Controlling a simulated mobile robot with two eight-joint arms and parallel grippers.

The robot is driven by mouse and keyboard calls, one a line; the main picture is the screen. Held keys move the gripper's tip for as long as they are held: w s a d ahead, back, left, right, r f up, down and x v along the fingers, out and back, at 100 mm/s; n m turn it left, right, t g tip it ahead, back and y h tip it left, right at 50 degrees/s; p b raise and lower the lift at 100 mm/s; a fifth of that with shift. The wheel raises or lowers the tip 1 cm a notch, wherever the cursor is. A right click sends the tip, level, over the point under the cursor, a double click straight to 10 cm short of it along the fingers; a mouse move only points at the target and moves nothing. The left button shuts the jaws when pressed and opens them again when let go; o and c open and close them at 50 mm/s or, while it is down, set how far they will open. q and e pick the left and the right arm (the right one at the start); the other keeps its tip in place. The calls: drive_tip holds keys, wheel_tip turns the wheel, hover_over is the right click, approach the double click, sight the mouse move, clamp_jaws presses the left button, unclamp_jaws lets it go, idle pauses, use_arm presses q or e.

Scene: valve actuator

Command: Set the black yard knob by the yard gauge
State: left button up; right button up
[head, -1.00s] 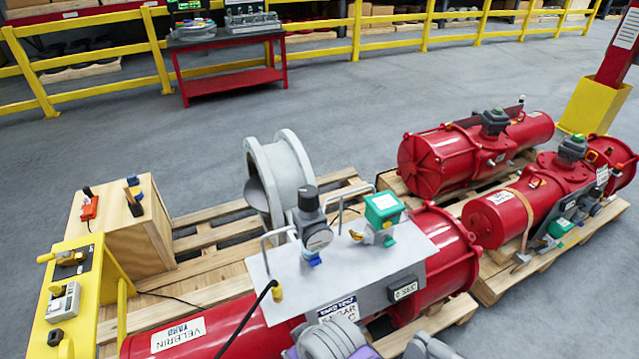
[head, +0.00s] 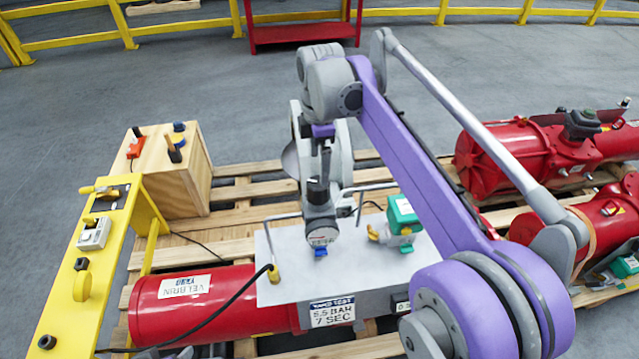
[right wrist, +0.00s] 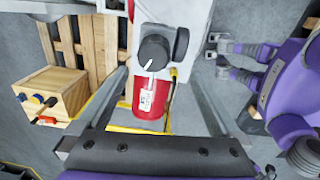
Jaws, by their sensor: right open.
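The black yard knob (head: 318,192) sits on top of the grey regulator on the pale plate (head: 275,290); it also shows in the right wrist view (right wrist: 153,52) with a white pointer line. The round yard gauge (head: 321,236) is on the regulator's front, just below the knob. My right gripper (head: 321,158) points down over the knob, open. In the right wrist view its fingers (right wrist: 158,72) stand on either side of the knob, and I cannot tell whether they touch it. My left gripper (right wrist: 213,48) shows small at the right of that view, its jaws unclear.
A green-capped unit (head: 402,216) and metal hoops stand close to the regulator. A red cylinder (head: 150,310) lies under the plate on pallets. A wooden box (head: 190,185) with switches and a yellow panel (head: 60,310) are at left. More red actuators (head: 490,160) lie at right.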

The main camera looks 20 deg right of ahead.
sight(319, 186)
drive_tip(key=shift+w+d+r+n, duration=0.15)
drive_tip(key=shift+w+d+n, duration=0.05)
drive_tip(key=shift+w+n, duration=0.2)
drive_tip(key=shift+w+d+r+n, duration=0.1)
drive_tip(key=shift+w+d+n, duration=0.05)
drive_tip(key=shift+w+n, duration=0.2)
drive_tip(key=shift+f, duration=0.2)
wheel_tip(319, 186, down, 10)
drive_tip(key=shift+a+f+b, duration=0.1)
drive_tip(key=shift+b, duration=0.3)
drive_tip(key=c, duration=1.3)
